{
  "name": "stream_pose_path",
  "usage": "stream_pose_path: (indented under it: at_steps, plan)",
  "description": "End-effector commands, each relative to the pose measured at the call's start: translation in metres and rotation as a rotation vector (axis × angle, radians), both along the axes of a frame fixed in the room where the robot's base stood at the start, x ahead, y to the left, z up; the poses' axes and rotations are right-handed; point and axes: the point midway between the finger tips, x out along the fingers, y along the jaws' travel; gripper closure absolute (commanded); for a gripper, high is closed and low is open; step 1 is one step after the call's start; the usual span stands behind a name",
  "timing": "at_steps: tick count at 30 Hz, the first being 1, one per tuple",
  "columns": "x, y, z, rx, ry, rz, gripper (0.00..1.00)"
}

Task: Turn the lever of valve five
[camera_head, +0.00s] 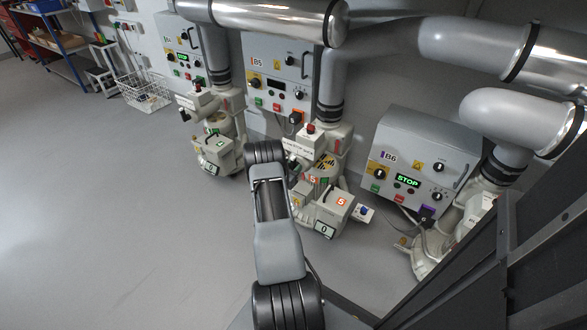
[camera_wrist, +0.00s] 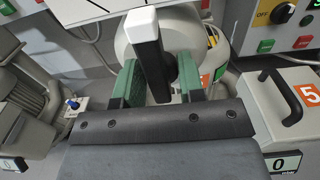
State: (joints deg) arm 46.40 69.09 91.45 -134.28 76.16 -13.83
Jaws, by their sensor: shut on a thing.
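The lever (camera_wrist: 147,42), dark with a white edge and white top, stands up between the green-padded fingers of my gripper (camera_wrist: 160,80) in the wrist view. My gripper is shut on it. A rounded pale valve body (camera_wrist: 196,42) is behind the lever. A pale box with an orange 5 label (camera_wrist: 312,93) is to the right; it also shows in the head view (camera_head: 341,201). In the head view my arm hides the lever, and I cannot make out my fingers there.
Control box B5 (camera_head: 283,62) is on the wall behind, and box B6 (camera_head: 423,150) to the right shows a green STOP. Another blower unit (camera_head: 216,150) stands to the left. Large metal pipes (camera_head: 275,18) run overhead. The floor (camera_head: 90,200) at left is clear.

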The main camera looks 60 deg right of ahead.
Motion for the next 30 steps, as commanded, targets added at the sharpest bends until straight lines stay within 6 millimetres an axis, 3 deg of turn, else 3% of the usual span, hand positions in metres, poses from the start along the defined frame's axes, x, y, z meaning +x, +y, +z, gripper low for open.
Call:
stream_pose_path:
  at_steps: [3,14,30]
  plan:
    - [0.000,0.001,-0.001,0.003,0.001,0.001,0.57]
    - [0.000,0.007,0.000,0.002,0.001,0.001,0.57]
    - [0.002,0.108,0.001,0.003,0.003,0.004,0.57]
